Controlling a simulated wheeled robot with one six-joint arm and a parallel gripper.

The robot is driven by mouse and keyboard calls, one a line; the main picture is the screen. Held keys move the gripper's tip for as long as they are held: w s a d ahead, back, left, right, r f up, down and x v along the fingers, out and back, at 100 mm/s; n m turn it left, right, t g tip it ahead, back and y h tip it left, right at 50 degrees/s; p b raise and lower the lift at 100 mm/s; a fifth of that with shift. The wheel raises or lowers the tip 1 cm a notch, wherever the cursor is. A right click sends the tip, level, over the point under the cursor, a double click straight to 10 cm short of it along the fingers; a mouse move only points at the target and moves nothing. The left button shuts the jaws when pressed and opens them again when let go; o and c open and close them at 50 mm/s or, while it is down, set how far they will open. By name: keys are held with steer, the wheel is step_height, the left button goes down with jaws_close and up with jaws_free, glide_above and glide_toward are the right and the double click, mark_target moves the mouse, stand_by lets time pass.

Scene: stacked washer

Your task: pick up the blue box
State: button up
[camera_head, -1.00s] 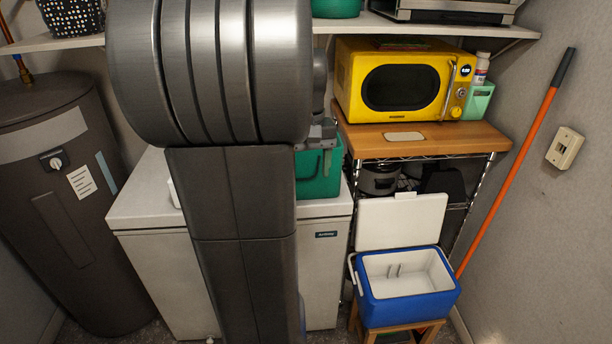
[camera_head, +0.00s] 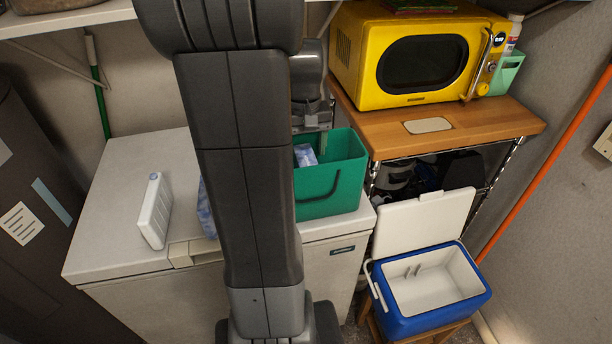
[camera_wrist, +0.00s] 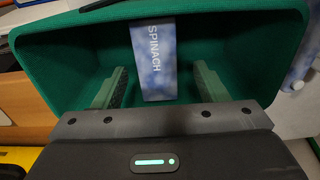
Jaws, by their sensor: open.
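A blue-and-white box (camera_wrist: 154,62) marked SPINACH stands inside the green bin (camera_wrist: 75,62) in the wrist view. In the head view the box (camera_head: 305,155) shows partly inside the green bin (camera_head: 335,190). My gripper (camera_wrist: 160,72) is open, with its two fingers inside the bin mouth on either side of the box's line, apart from it. In the head view my gripper (camera_head: 312,125) is over the bin's back left part, and its fingertips are hard to make out.
The bin stands on a white chest freezer (camera_head: 115,210) beside a white bottle-like pack (camera_head: 154,212). A blue patterned item (camera_head: 206,212) is mostly behind my arm. A yellow microwave (camera_head: 415,60) on a wooden shelf and an open blue cooler (camera_head: 425,318) stand to the right.

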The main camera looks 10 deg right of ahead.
mark_target(306, 157)
steer(key=shift+s+d+f+p, duration=0.1)
steer(key=shift+f+p, duration=0.1)
steer(key=shift+f, duration=1.2)
steer(key=shift+s+d+f+p, duration=0.1)
steer(key=shift+f+p, duration=0.1)
steer(key=shift+f, duration=1.15)
steer(key=c, duration=1.3)
